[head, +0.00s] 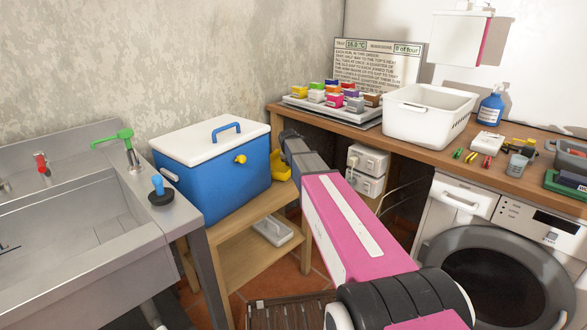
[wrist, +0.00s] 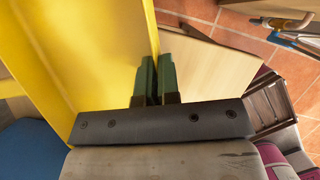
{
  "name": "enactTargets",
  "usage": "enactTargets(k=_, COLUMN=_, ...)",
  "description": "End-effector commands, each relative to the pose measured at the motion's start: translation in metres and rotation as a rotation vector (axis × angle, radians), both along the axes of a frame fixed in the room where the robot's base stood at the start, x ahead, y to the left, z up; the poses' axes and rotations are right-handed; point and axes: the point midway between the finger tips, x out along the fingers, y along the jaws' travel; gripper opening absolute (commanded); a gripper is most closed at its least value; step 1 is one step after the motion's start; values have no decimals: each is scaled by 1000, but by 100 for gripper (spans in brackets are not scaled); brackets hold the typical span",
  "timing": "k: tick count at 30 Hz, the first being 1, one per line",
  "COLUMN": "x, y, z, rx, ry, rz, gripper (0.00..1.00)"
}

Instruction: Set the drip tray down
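The yellow drip tray (wrist: 85,50) fills the upper left of the wrist view, seen close up and steeply tilted in the picture. Its thin wall runs between the dark green fingers of my gripper (wrist: 157,75), which are close together on it. In the head view, a small part of the yellow tray (head: 280,166) shows just right of the blue cooler, above the wooden stand (head: 240,215). My arm hides the fingers there. I cannot tell whether the tray touches the stand.
The blue cooler (head: 215,170) with a white lid stands on the stand, close left of my gripper. A white tray-like object (head: 272,231) lies on the lower shelf. A steel sink (head: 80,215) is at left. A worktop (head: 420,150) with a white basket (head: 425,115) is at right.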

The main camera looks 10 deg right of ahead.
Motion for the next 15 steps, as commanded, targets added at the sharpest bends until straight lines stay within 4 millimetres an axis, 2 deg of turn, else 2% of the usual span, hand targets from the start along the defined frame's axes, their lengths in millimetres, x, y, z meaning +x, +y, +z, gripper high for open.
enactTargets(k=1, x=9, y=7, z=-1, rx=2, ry=1, rz=4, gripper=0)
enactTargets(k=3, x=3, y=4, z=-11, rx=3, ry=2, rz=2, gripper=0)
enactTargets(k=9, x=3, y=3, z=-12, rx=2, ry=-1, rz=0, gripper=0)
enactTargets(k=10, x=3, y=3, z=-12, rx=1, ry=-1, rz=-1, gripper=6)
enactTargets(k=12, x=3, y=3, z=-12, rx=1, ry=-1, rz=-1, gripper=28)
enactTargets(k=15, x=4, y=3, z=-12, rx=1, ry=-2, rz=-1, gripper=28)
